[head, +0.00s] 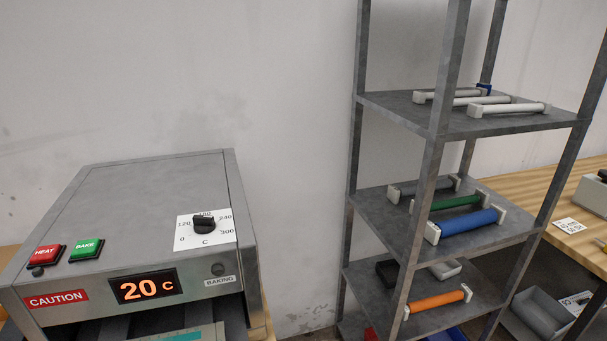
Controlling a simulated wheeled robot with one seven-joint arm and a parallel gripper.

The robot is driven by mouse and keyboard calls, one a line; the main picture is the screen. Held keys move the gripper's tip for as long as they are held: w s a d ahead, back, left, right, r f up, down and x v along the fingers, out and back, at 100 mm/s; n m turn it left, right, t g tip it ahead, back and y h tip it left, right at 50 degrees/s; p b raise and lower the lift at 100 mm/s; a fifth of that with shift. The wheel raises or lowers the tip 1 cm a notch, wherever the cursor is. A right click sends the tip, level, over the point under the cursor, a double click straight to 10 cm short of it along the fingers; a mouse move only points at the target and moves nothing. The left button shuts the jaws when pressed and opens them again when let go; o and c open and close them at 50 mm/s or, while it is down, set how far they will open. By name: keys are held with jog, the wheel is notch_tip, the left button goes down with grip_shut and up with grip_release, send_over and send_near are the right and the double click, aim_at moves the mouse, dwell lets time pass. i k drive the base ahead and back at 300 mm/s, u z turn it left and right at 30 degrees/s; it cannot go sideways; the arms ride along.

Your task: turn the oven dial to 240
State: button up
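The oven (140,195) is a grey metal box at the left of the head view. Its black dial (204,225) sits on a white scale plate (184,237) on the top right of the oven. The scale shows 0, 120, 180, 240 and 300, with C below; the dial partly covers the 180. Which mark the dial points at is too small to tell. The orange display (143,287) on the front reads 20 C. My gripper is not in view.
A red HEAT button (46,254) and a green BAKE button (86,248) sit left of the dial. A wooden table (575,215) is at far right. The space above the oven is clear.

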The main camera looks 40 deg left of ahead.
aim_at(202, 225)
jog(key=i, duration=0.75)
jog(key=u, duration=1.95)
